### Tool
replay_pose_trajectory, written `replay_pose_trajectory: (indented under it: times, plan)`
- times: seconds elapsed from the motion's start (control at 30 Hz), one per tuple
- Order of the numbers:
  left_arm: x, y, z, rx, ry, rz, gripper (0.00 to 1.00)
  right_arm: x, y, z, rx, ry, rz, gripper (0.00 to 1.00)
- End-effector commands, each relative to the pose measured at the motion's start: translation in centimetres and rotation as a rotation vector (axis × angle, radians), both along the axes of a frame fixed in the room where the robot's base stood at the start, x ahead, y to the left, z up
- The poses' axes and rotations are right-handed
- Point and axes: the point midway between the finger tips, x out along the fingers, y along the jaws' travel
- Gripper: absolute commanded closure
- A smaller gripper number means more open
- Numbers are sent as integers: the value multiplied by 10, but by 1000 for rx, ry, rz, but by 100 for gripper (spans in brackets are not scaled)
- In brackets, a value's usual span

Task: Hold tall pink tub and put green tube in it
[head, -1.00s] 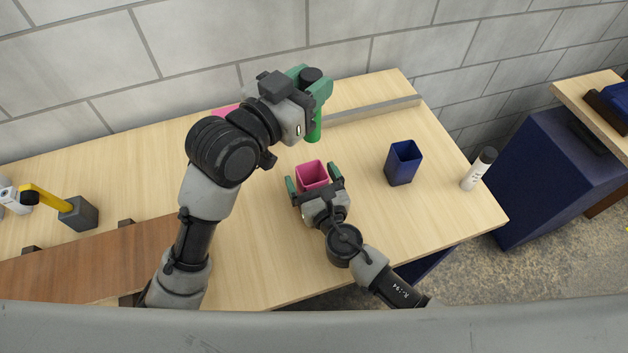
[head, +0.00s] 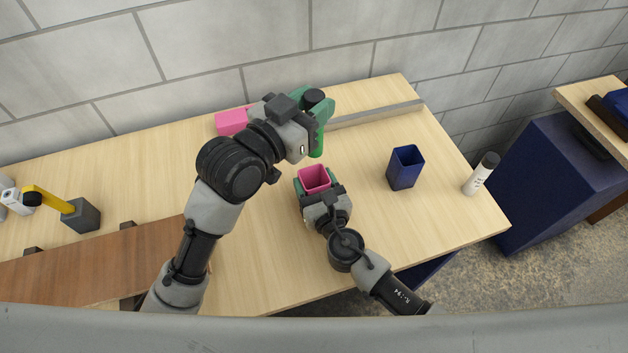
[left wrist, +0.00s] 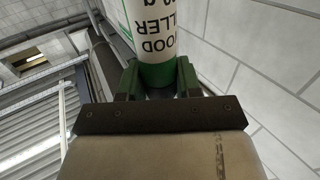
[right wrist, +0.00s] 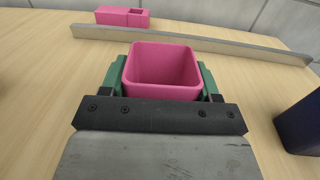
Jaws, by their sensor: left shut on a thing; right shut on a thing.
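The tall pink tub (head: 314,179) is upright with its open mouth facing up, near the middle of the table. It looks empty in the right wrist view (right wrist: 162,62). My right gripper (head: 313,187) is shut on it, with one green finger on each side. My left gripper (head: 317,116) is shut on the green tube (head: 317,150), above and behind the tub in the head view. The tube's white, lettered side and green band show in the left wrist view (left wrist: 150,40). Tube and tub are apart. My left gripper hides part of the tube.
A pink block with an opening (head: 231,122) lies at the back, beside a metal bar (head: 378,114). A dark blue tub (head: 404,170) and a white bottle (head: 480,176) stand to the right. A grey block (head: 81,216) and brown board (head: 95,262) are at left.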

Motion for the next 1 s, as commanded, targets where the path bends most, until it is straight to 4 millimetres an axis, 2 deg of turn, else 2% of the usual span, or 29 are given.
replay_pose_trajectory:
  times: [1.0]
  plan:
    - [0, 0, -72, 1, 1, 0, 92, 0, 0, 0, 0, 1, 0, 62]
